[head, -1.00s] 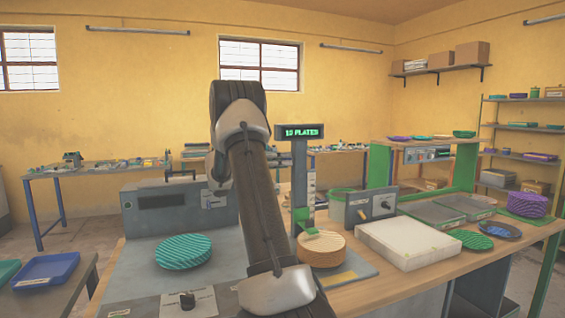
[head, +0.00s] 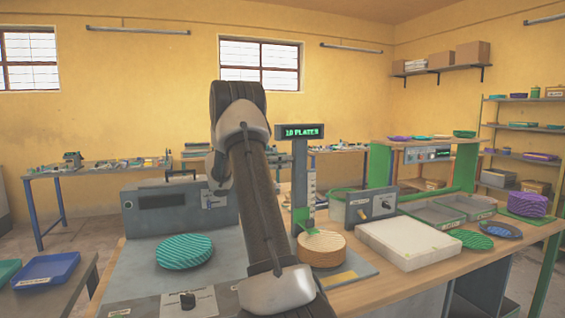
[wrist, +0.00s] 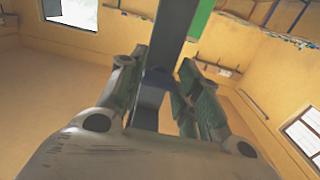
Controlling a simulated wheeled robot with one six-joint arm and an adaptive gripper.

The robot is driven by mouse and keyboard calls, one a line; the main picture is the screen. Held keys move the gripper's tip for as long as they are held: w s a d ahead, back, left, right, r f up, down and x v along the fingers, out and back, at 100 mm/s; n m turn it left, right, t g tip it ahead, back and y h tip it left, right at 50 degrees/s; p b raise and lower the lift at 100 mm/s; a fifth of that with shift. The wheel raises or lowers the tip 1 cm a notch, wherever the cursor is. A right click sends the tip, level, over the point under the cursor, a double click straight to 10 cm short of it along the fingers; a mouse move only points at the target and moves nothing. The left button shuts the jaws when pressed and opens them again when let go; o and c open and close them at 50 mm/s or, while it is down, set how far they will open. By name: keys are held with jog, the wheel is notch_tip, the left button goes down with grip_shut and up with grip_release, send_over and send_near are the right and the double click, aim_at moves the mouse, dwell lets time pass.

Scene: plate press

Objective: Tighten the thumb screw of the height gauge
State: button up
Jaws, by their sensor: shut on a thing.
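The height gauge (head: 301,170) is an upright post with a lit head reading "10 PLATES". A small green part at its lower end sits over the top of a tan plate stack (head: 322,250). My gripper is hidden behind my arm in the head view. In the wrist view my gripper (wrist: 157,78) has its two fingers on either side of the dark gauge post, low down and close to it. It is shut on a small part at the post, which fits the thumb screw; the screw itself is not clearly seen.
A teal plate stack (head: 184,251) lies at left on the press bench. A grey switch box (head: 371,206) and a white block (head: 408,243) stand right of the gauge. Green plates (head: 470,239) and grey trays (head: 432,213) lie farther right.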

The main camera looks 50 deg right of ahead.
jog(key=shift+f, duration=0.15)
jog(key=o, duration=1)
jog(key=shift+w+a, duration=0.1)
jog(key=shift+a, duration=0.05)
jog(key=v, duration=1.1)
jog(key=shift+w+a, duration=0.15)
jog(key=shift+a, duration=0.2)
